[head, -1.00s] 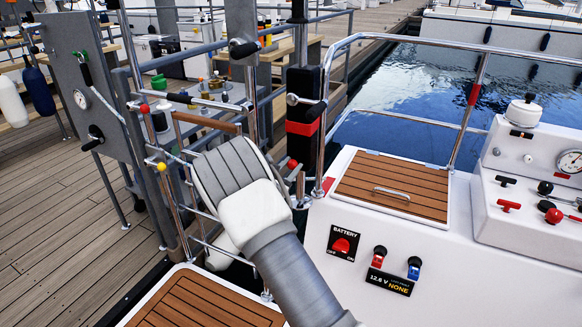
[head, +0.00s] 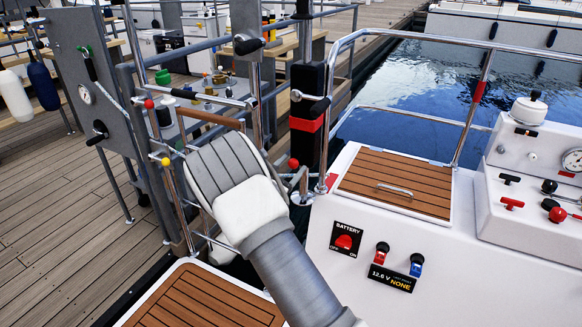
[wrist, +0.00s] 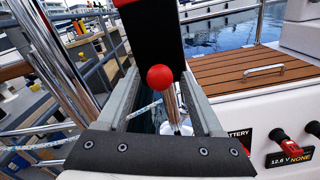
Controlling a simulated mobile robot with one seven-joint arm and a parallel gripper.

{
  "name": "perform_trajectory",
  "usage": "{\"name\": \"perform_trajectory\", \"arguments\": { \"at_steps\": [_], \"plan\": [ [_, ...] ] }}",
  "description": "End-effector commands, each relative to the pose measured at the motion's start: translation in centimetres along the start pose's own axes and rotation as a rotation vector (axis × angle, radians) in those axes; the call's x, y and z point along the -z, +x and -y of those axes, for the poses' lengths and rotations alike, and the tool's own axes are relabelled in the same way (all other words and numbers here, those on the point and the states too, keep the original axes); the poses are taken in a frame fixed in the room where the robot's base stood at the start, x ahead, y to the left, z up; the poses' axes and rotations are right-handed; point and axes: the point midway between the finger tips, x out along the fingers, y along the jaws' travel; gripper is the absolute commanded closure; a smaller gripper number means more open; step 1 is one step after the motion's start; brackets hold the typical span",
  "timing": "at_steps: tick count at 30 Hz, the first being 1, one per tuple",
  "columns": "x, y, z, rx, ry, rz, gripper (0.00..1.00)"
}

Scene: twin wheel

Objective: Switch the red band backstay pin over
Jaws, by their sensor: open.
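A black post with a red band (head: 306,124) stands at the rail, with a metal-and-black handle (head: 312,104) just above the band. Below it is a pin with a red ball top (head: 293,164). In the wrist view the red ball (wrist: 159,77) sits between the fingertips of my gripper (wrist: 161,92), with its metal stem below. The black post with its red band (wrist: 151,28) shows just beyond. My gripper is open, a finger on each side of the pin, with gaps visible. In the head view my wrist hides most of my gripper (head: 290,180).
A rail at left carries another red ball (head: 149,104) and a yellow ball (head: 166,162). A wooden hatch (head: 388,182) and white console with battery switch (head: 344,241) lie right. A grey panel (head: 88,85) stands at far left.

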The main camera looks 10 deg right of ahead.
Motion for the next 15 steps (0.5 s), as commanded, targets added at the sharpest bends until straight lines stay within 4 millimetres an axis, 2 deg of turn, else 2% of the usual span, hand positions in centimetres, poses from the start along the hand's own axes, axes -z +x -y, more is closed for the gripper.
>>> {"name": "perform_trajectory", "arguments": {
  "at_steps": [5,15],
  "plan": [
    [-0.1,-2.2,-0.2,-0.002,0.0,-0.003,0.32],
    [-0.2,-10.5,-0.2,-0.004,-0.002,-0.004,0.32]
  ]
}}
